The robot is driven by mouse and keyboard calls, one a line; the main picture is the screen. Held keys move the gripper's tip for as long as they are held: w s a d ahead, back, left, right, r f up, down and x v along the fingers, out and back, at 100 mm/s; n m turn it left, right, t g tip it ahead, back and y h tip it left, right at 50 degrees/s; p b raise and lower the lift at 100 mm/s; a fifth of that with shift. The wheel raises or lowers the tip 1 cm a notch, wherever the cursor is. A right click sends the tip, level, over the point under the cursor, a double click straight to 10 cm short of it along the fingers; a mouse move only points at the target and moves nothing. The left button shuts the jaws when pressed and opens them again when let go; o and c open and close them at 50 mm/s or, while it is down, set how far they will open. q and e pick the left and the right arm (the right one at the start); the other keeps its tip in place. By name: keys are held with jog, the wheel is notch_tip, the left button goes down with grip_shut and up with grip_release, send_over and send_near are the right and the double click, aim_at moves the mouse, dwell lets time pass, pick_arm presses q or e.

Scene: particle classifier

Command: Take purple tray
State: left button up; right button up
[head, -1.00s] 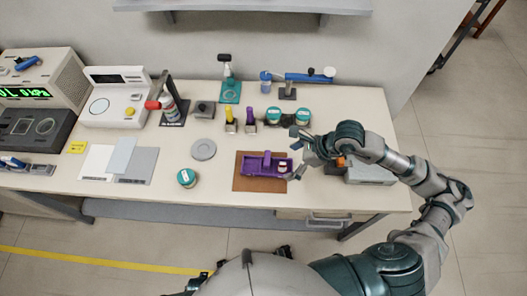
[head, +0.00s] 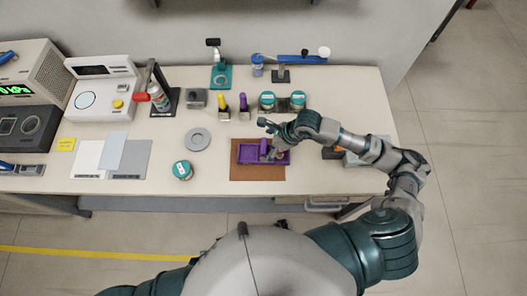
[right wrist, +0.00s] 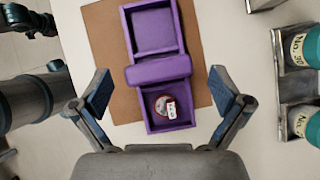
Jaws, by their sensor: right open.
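The purple tray (head: 248,153) lies on a brown mat (head: 257,174) near the table's front edge. In the right wrist view the tray (right wrist: 158,70) shows two compartments with a thick raised crossbar between them. The lower compartment holds a small round container with a white label (right wrist: 170,107); the upper one looks empty. My right gripper (head: 267,141) is over the tray and hides part of it in the head view. In the right wrist view this gripper (right wrist: 158,92) is open, its fingers apart on either side of the tray, with nothing held.
Teal-lidded jars (head: 267,101) stand in holders behind the tray, beside purple and yellow upright items. A grey disc (head: 198,139) and another teal-lidded jar (head: 182,170) lie to the left. A grey box (head: 352,158) sits to the right, partly behind my arm.

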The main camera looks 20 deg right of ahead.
aim_at(248, 154)
jog(key=x, duration=0.5)
jog(key=shift+s+f, duration=0.2)
jog(key=shift+f, duration=0.05)
jog(key=shift+s+d, duration=0.1)
jog(key=c, duration=1.3)
jog(key=shift+s+f, duration=0.1)
jog(key=shift+c, duration=0.8)
